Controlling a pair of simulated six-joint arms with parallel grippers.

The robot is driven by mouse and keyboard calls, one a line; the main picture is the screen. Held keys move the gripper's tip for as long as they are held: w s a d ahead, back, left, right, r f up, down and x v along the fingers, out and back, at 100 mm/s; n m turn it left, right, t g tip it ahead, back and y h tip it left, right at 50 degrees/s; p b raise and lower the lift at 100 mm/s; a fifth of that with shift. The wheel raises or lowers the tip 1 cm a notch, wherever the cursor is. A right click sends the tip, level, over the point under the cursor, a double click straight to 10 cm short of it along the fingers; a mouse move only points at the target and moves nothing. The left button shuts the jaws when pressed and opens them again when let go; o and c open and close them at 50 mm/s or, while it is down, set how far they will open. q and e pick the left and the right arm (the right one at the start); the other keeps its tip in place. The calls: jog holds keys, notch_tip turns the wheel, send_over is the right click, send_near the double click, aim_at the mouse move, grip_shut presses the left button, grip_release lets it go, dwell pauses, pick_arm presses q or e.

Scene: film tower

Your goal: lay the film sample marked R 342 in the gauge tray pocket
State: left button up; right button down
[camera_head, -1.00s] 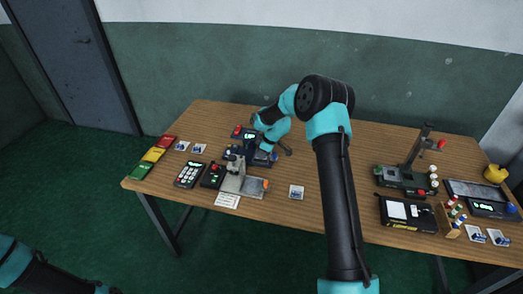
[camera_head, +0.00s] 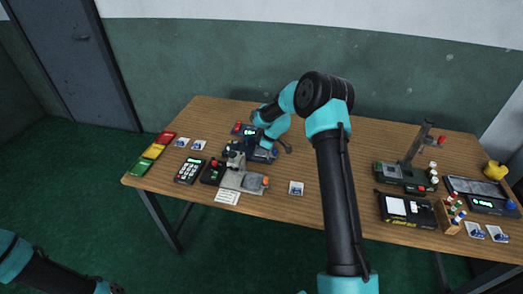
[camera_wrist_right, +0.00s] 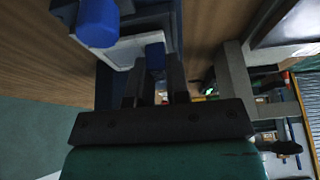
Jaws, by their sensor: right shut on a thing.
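My right gripper (camera_head: 263,151) is low over a dark gauge device (camera_head: 244,130) with a lit green display, at the back left of the table. In the right wrist view, the gripper (camera_wrist_right: 154,80) is shut on a small blue piece (camera_wrist_right: 155,55); whether it belongs to the device or a sample I cannot tell. Pale film samples with blue marks lie flat: two at the left (camera_head: 199,145), one at the front middle (camera_head: 296,188) and two at the front right (camera_head: 474,230). No R 342 mark is legible. My left gripper is out of view.
A small stand (camera_head: 240,178) is left of the middle sample, with a keypad (camera_head: 189,170) and coloured blocks (camera_head: 154,154) further left. At the right are a tall stand (camera_head: 405,172), a black case (camera_head: 408,210) and a wooden rack (camera_head: 447,218). The table's middle back is clear.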

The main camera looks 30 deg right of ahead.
jog(key=shift+f, duration=0.25)
dwell(0.3)
jog(key=c, duration=1)
grip_release()
jog(key=shift+o, duration=0.3)
jog(key=o, duration=0.5)
jog(key=shift+r, duration=0.1)
jog(key=shift+r, duration=3.45)
jog(key=shift+w, duration=0.1)
